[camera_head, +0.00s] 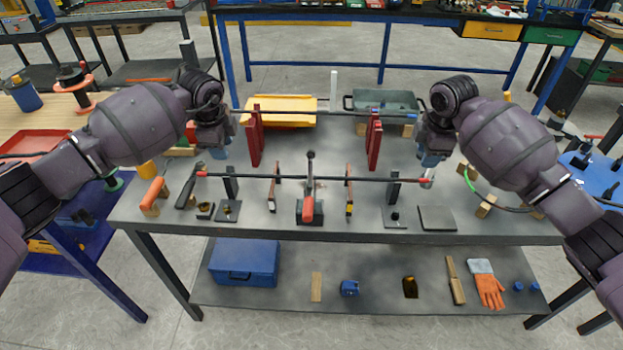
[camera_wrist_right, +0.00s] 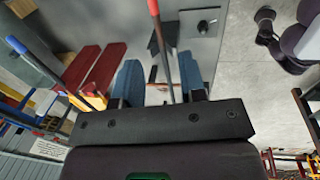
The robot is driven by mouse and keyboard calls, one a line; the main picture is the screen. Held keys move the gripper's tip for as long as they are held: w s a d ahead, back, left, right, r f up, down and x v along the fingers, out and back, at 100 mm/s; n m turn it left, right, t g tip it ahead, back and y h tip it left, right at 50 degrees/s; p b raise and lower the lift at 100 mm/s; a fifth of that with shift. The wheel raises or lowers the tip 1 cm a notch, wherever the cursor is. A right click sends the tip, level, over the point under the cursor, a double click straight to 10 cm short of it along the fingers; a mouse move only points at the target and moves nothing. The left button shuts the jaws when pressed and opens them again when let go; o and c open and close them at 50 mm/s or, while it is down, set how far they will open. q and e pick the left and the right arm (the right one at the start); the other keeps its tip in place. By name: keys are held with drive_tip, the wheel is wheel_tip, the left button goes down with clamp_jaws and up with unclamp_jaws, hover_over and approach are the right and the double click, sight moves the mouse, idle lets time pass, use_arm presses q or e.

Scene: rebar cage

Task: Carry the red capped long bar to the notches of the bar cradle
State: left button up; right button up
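The red capped long bar (camera_head: 330,179) is a thin dark rod with red ends, lying level across supports at the front of the table. Two pairs of red upright plates (camera_head: 254,138) (camera_head: 374,142), apparently the bar cradle, stand behind it; their notches are too small to make out. My left gripper (camera_head: 222,153) points down near the bar's left end; its finger gap is unclear. My right gripper (camera_head: 431,158) is above the bar's right end. In the right wrist view its blue fingers (camera_wrist_right: 158,70) are apart, with the red capped bar visible between them.
Another dark bar (camera_head: 320,112) spans the red plates, with a blue end (camera_wrist_right: 15,43) in the right wrist view. A red-handled clamp (camera_head: 309,205) stands mid-front. A yellow box (camera_head: 280,108) and grey-green bin (camera_head: 382,102) sit behind. Orange-handled tools and wooden blocks lie at the left.

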drive_tip(key=shift+s+r, duration=0.2)
drive_tip(key=shift+r, duration=0.85)
